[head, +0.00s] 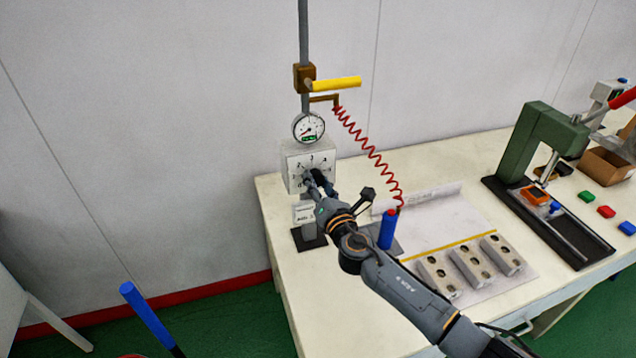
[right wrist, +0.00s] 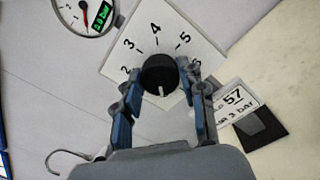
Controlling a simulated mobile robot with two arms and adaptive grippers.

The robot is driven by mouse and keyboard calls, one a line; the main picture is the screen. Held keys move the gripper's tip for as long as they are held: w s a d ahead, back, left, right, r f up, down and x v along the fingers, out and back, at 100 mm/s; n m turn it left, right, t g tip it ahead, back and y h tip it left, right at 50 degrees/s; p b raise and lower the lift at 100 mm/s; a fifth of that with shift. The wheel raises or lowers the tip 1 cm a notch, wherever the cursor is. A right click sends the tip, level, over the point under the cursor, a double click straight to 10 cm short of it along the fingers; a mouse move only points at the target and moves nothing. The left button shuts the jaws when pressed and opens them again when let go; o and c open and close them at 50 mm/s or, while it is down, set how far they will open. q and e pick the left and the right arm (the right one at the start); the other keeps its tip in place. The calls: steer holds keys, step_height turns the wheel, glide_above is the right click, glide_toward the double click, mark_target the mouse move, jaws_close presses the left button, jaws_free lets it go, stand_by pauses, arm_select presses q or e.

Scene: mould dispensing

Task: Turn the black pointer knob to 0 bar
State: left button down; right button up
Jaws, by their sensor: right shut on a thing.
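The black pointer knob (right wrist: 160,75) sits on a white dial plate (right wrist: 112,68) marked with numbers; 2, 3, 4 and 5 can be read. A white mark on the knob points toward the bottom of the right wrist view. My right gripper (right wrist: 158,82) is shut on the knob, one finger on each side. In the head view my right gripper (head: 319,182) covers most of the knob at the regulator box (head: 294,160). My left gripper is out of view.
A red coiled hose (head: 368,148) runs from the yellow-handled valve (head: 337,84) to a blue dispenser (head: 387,229). Grey mould blocks (head: 470,265) lie on the table. A green press (head: 545,140) stands at right. A small sign (right wrist: 235,100) is beside the dial.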

steer(key=o, duration=1.2)
steer(key=shift+f, duration=0.1)
steer(key=shift+c, duration=0.2)
steer(key=v, duration=1.2)
